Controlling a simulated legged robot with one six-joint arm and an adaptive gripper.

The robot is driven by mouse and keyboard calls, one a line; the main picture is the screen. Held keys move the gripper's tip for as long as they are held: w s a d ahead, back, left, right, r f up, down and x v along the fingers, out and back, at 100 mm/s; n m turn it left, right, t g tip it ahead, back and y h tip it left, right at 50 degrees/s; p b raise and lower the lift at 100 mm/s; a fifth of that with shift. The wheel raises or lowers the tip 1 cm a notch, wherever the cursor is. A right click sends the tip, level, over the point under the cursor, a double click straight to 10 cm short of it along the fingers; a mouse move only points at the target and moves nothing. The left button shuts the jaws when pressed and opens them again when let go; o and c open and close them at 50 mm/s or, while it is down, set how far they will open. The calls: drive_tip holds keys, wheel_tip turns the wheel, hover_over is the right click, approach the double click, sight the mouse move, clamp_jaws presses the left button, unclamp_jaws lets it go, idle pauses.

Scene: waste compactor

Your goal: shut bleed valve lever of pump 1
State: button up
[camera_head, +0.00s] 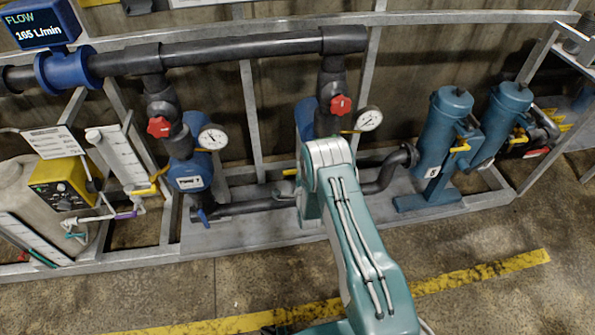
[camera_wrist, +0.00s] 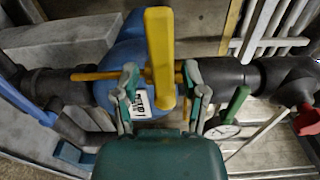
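In the wrist view a long yellow lever (camera_wrist: 160,52) stands upright in the picture, in front of the blue pump body (camera_wrist: 130,55). My gripper (camera_wrist: 161,82) is open, one finger on each side of the lever's lower end, with gaps visible. A thin yellow bar (camera_wrist: 95,76) runs sideways behind the fingers. The pump's white label (camera_wrist: 142,98) is turned and partly covered, so its number is unclear. In the head view this pump (camera_head: 305,112) is mostly hidden behind my arm, and my fingers are largely hidden too.
The wrist view shows a green lever (camera_wrist: 236,104), a gauge (camera_wrist: 222,131) and a red knob (camera_wrist: 307,121) at right. In the head view another blue pump (camera_head: 190,172) stands left, and blue filter housings (camera_head: 443,130) stand right. The floor in front is open.

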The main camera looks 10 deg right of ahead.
drive_tip(key=shift+a, duration=0.1)
drive_tip(key=shift+s, duration=0.15)
drive_tip(key=s, duration=1.1)
drive_tip(key=shift+s, duration=0.35)
drive_tip(key=w+r+n+g, duration=0.2)
drive_tip(key=r+n, duration=0.1)
drive_tip(key=r, duration=0.8)
drive_tip(key=w+r+n+g, duration=0.3)
drive_tip(key=r+n, duration=0.1)
drive_tip(key=r, duration=0.7)
drive_tip(key=s+d+r+n+g, duration=0.1)
drive_tip(key=s+r+n+g, duration=0.25)
drive_tip(key=s+r, duration=0.75)
drive_tip(key=s+r+n+g, duration=0.2)
drive_tip(key=s+r+n, duration=0.2)
drive_tip(key=s, duration=0.8)
drive_tip(key=s+d+r+n+g, duration=0.1)
drive_tip(key=s+r+n+g, duration=0.1)
drive_tip(key=s, duration=0.9)
drive_tip(key=shift+s+r+n, duration=0.35)
drive_tip(key=shift+r+n, duration=0.5)
drive_tip(key=shift+r, duration=0.05)
